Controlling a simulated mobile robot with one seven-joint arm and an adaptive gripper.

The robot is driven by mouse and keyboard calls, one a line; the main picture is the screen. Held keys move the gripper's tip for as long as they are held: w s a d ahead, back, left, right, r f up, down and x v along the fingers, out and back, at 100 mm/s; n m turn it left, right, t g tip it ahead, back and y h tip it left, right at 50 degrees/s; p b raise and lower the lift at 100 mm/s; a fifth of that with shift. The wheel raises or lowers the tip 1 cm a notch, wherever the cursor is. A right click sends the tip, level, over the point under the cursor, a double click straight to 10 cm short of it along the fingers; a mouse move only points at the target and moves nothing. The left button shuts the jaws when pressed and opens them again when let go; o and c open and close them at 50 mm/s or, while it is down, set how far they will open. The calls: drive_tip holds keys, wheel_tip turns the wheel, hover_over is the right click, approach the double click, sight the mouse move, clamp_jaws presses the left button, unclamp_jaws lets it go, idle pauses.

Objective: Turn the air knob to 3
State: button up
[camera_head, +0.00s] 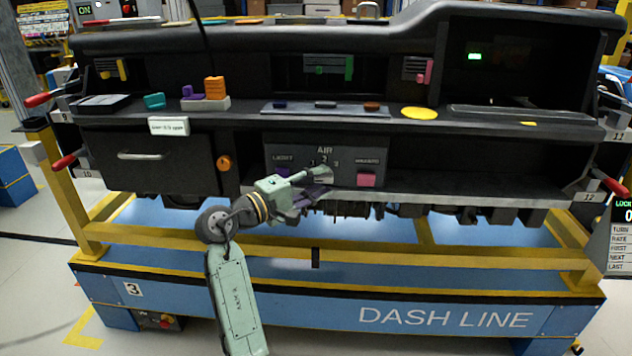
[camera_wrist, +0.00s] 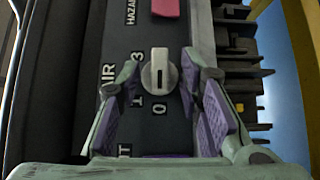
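The air knob (camera_wrist: 159,76) is a pale round dial with a raised bar on the dark panel, in the wrist view. A dark line on the bar runs up and down in the picture, its lower end toward the 0. The 3 is at the knob's upper left and the 1 at its lower left; the 2 is hidden by a finger. My gripper (camera_wrist: 162,76) is open, with one purple-padded finger on each side of the knob. Contact cannot be told. In the head view my gripper (camera_head: 322,178) covers the knob below the AIR label.
A pink hazard button (camera_head: 367,180) sits right of the knob and shows in the wrist view (camera_wrist: 165,7). A purple button (camera_head: 284,172) is at the left. An orange round knob (camera_head: 224,163) is further left. The shelf edge overhangs the panel.

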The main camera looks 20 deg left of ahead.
drive_tip(key=shift+c, duration=0.4)
drive_tip(key=shift+r, duration=0.1)
clamp_jaws()
